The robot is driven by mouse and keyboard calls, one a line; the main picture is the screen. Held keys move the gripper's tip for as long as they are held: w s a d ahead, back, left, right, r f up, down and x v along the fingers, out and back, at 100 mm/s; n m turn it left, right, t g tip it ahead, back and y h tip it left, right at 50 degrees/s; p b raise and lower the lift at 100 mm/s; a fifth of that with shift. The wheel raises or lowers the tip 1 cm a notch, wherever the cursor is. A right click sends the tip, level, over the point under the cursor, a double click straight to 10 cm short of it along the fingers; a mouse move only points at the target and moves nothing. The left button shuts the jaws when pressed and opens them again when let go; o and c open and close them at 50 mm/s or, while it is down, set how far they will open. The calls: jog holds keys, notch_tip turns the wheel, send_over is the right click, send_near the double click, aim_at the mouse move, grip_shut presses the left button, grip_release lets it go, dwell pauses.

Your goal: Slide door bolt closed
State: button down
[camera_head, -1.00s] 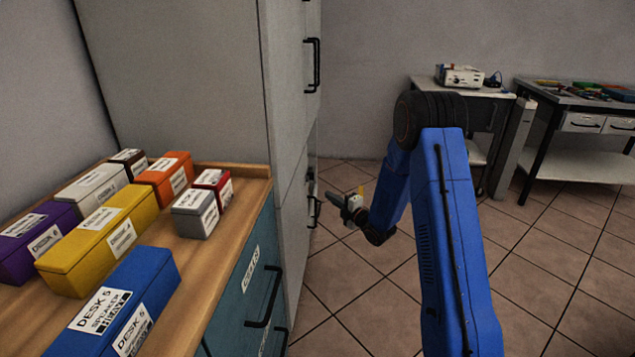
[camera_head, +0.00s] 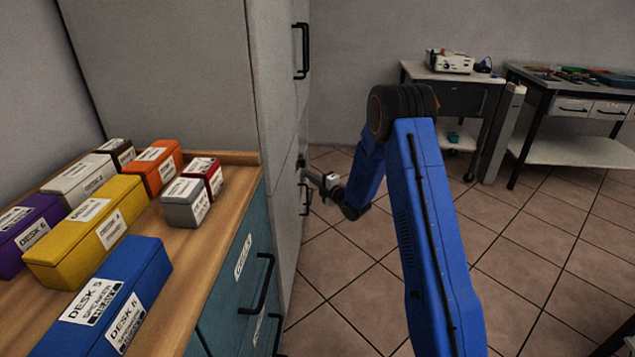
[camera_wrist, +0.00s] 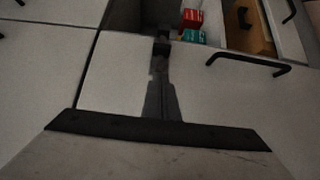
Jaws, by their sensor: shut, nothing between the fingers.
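My gripper (camera_head: 311,175) is shut and empty in the head view, its tip close against the face of the tall grey cabinet (camera_head: 280,130). A small dark fitting (camera_head: 301,160) on the cabinet face beside the tip looks like the bolt; its details are too small to read. In the wrist view my gripper (camera_wrist: 162,62) shows as narrow grey fingers pointing up the picture. A dark block (camera_wrist: 161,46) at the fingertips may be the bolt. I cannot tell whether the fingers touch it, or how far the bolt is slid.
Black handles (camera_head: 301,50) stick out of the cabinet; one handle (camera_wrist: 248,62) lies right of the fingers in the wrist view. A wooden-topped counter (camera_head: 225,225) with labelled boxes stands left. Open tiled floor (camera_head: 345,285) lies right, with tables behind.

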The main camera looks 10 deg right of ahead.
aim_at(302, 165)
jog(key=shift+w, duration=3.05)
jog(key=w, duration=0.1)
jog(key=w+d, duration=0.1)
jog(key=w, duration=0.1)
jog(key=shift+r, duration=0.1)
jog(key=shift+w, duration=0.1)
